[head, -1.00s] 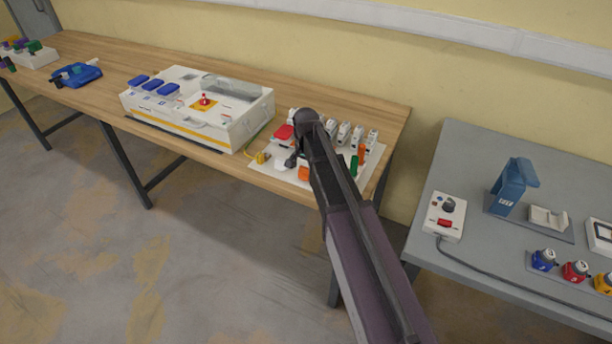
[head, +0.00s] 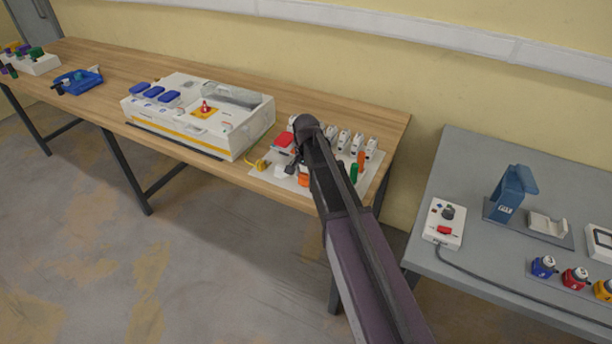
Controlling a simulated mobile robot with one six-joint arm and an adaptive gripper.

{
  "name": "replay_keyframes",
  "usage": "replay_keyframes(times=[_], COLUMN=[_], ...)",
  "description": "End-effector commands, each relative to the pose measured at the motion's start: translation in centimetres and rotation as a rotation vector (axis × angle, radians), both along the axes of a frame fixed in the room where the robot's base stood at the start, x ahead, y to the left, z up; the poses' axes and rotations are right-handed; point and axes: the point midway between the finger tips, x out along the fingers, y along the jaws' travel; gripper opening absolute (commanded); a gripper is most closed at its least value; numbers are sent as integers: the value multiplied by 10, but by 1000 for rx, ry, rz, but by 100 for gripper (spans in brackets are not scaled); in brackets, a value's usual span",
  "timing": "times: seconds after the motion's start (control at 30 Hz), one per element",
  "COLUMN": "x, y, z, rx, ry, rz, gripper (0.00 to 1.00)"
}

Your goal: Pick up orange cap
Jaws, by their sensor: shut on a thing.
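An orange cap (head: 304,180) shows low on the white board (head: 325,190) at the right end of the wooden table, partly covered by my arm. My gripper (head: 292,168) is at the cap, dark and small beside my arm. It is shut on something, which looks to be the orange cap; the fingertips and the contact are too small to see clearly. Another orange piece (head: 361,159) stands upright near the board's right side, behind a green piece (head: 354,172).
A red block (head: 283,139) and several white sockets (head: 344,140) stand around my arm. A yellow piece (head: 257,164) lies left of the board. A large white box (head: 190,130) stands farther left. A grey table (head: 470,190) with devices is at the right.

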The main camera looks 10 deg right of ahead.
Motion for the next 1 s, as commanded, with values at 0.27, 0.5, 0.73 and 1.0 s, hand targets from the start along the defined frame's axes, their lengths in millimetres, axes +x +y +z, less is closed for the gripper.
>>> replay_keyframes(times=[0.27,0.5,0.73,1.0], x=[0,-29,-82,-133], y=[0,-2,-6,-10], z=[23,33,38,43], rx=[0,0,0,0], ry=[0,0,0,0], rz=[0,0,0,0], gripper=[23,23,23,23])
